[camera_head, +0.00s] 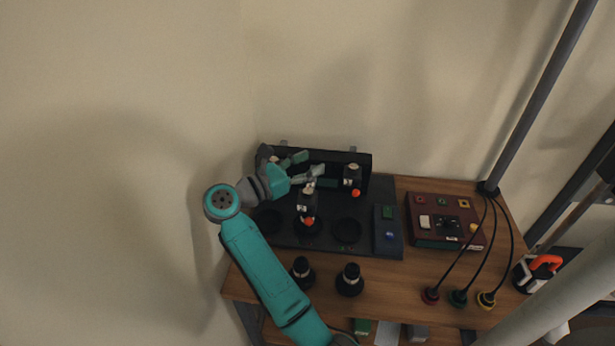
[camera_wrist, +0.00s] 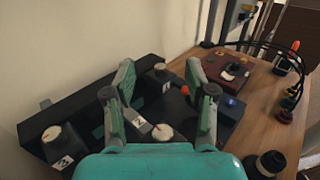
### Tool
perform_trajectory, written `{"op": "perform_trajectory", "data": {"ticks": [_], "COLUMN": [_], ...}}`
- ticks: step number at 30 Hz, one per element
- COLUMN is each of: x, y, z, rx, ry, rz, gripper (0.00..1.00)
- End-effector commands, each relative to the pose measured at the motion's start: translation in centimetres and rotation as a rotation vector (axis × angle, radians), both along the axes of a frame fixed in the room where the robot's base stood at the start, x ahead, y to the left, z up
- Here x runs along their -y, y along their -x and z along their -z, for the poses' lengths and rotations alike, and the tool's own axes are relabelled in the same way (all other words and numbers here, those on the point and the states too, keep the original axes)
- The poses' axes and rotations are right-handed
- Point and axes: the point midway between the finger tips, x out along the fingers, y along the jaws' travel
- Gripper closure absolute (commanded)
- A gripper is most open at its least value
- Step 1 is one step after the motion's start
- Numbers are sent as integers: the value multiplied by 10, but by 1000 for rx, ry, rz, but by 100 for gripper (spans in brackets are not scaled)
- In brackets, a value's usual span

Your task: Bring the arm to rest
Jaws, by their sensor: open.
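My gripper (camera_head: 308,166) is at the end of my teal arm, over the back part of the black fixture board (camera_head: 287,235). In the wrist view my gripper (camera_wrist: 160,95) has its two fingers spread apart, with nothing between the tips. A black lens-like part with a pale top (camera_head: 308,193) stands just below and in front of the fingers. It also shows in the wrist view (camera_wrist: 162,132), beyond the teal palm. Whether the fingers touch it I cannot tell.
Another such part (camera_head: 352,175) stands at the board's back right. Two black cylinders (camera_head: 349,281) stand on the wooden table (camera_head: 390,290) in front. The wall is close behind.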

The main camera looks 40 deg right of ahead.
Motion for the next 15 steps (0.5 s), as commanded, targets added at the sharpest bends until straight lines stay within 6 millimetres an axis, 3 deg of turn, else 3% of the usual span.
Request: {"op": "perform_trajectory", "data": {"ticks": [15], "x": [0], "y": [0], "z": [-8], "rx": [-1], "ry": [0], "rz": [0], "gripper": [44]}}
